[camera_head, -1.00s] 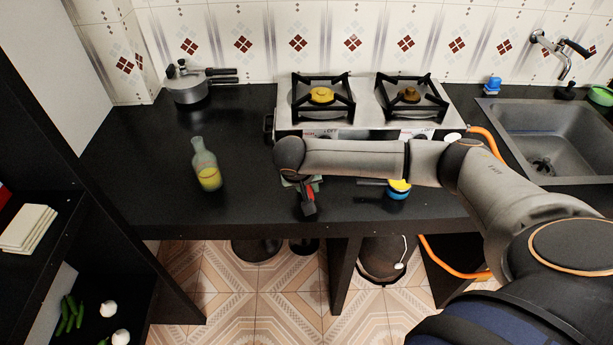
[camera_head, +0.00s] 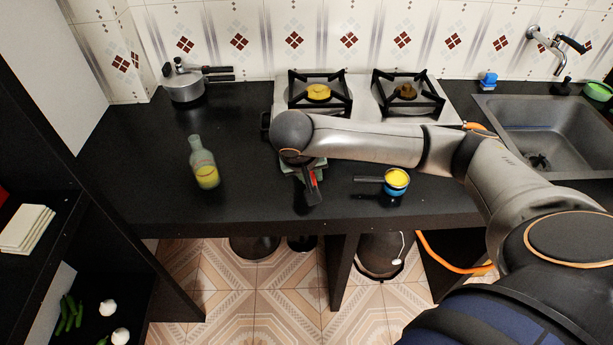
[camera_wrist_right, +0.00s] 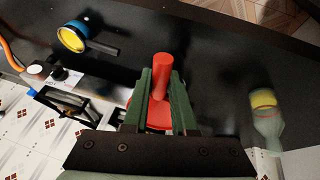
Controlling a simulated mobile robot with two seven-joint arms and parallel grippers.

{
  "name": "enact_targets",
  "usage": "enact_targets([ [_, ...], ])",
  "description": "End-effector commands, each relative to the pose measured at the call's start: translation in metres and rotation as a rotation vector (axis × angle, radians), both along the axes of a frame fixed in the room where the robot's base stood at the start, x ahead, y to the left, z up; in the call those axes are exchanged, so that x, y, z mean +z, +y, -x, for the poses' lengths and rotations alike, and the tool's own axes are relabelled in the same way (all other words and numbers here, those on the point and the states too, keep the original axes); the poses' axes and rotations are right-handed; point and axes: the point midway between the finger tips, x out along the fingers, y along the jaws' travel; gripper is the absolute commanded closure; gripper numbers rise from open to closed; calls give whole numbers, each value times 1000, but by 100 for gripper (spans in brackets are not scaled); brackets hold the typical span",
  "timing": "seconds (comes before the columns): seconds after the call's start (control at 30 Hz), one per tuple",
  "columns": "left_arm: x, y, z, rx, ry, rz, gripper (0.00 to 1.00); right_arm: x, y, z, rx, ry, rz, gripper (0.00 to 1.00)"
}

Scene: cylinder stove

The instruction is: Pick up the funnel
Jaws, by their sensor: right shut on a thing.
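The red funnel (camera_wrist_right: 161,70) shows in the right wrist view, its narrow spout pointing up in the picture and its wider part partly hidden between the green fingers. My right gripper (camera_wrist_right: 163,88) is shut on it. In the head view my right gripper (camera_head: 309,178) hangs above the front part of the black counter, with only a small red part of the funnel (camera_head: 314,181) showing beside dark gripper parts. Whether the funnel still touches the counter is hard to tell. My left gripper is not in view.
A bottle with yellow liquid (camera_head: 204,166) stands to the left. A small blue pan with yellow contents (camera_head: 397,184) lies to the right. Behind are the two-burner stove (camera_head: 363,112), a pressure cooker (camera_head: 186,88) and, at right, the sink (camera_head: 547,125).

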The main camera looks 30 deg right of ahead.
Motion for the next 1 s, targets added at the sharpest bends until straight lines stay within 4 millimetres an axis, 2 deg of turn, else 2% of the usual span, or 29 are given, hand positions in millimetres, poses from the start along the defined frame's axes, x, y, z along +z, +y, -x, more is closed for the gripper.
enact_targets([
  [0.03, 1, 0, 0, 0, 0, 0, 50, 13, 4, 9, 5, -4, -2, 100],
  [0.23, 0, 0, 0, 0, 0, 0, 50, 30, 19, 54, 5, -1, -1, 100],
  [0.33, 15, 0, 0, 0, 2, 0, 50, 45, 25, 74, 5, -1, 3, 100],
  [0.63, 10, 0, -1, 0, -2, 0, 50, 48, 31, 90, 2, -3, 1, 100],
  [1.0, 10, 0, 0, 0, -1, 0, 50, 48, 31, 92, 0, 0, 0, 100],
])
